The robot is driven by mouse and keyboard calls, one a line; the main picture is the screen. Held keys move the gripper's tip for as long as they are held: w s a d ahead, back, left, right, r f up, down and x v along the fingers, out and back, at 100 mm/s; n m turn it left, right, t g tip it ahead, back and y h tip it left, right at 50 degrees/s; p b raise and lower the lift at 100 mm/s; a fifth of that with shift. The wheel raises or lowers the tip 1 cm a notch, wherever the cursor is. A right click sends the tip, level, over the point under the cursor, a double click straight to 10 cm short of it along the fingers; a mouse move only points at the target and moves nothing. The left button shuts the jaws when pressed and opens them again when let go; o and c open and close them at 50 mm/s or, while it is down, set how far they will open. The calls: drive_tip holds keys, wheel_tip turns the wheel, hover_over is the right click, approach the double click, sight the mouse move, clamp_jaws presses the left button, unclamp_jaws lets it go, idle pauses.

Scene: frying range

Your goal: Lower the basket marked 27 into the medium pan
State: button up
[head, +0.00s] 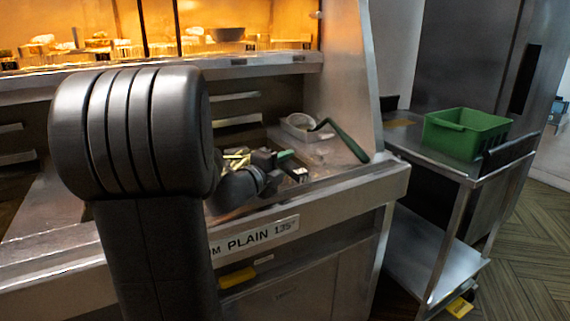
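My gripper (283,166) is over the front part of the frying range, behind the front panel. A short green piece (285,154), perhaps a basket handle, shows at its fingers. I cannot tell whether the fingers are closed on it. A shiny yellowish patch (236,158), which may be oil or part of a pan, shows just behind my wrist. My arm hides most of that area. No number 27 is readable on anything.
A strainer-like tool (300,123) with a long dark green handle (343,141) lies to the right of my gripper, the handle reaching the range's front edge. A steel side wall (343,70) stands behind it. A green crate (466,132) sits on a steel cart at right.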

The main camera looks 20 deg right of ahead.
drive_tip(key=o, duration=0.3)
drive_tip(key=shift+a, duration=0.15)
drive_tip(key=v, duration=1.3)
drive_tip(key=shift+s+a+p, duration=0.25)
drive_tip(key=shift+p, duration=0.1)
drive_tip(key=shift+d, duration=0.1)
drive_tip(key=x, duration=1.3)
drive_tip(key=shift+w+d+b, duration=0.2)
drive_tip(key=shift+d+b, duration=0.05)
drive_tip(key=shift+b, duration=0.1)
drive_tip(key=shift+r, duration=0.1)
